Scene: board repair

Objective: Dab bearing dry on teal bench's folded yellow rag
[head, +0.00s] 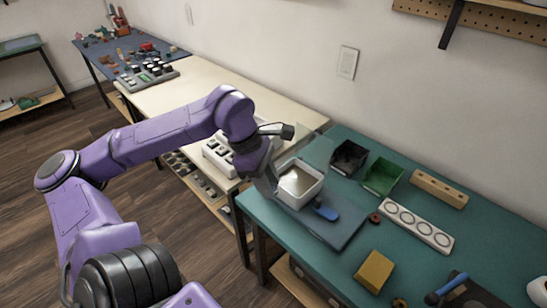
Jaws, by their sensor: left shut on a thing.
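The folded yellow rag (375,270) lies on the teal bench (310,249), near its front edge. My left gripper (272,188) is at the left side of a white open tub (313,192), pointing down by its wall. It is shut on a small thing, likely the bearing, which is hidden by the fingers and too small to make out. The rag is to the right of the gripper and nearer to me. My right gripper is not in view.
A small dark red ring (375,218), black bin (348,157), green bin (383,177), wooden block (440,188) and white strip with round wells (417,226) stand further right. Bench around the rag is mostly clear.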

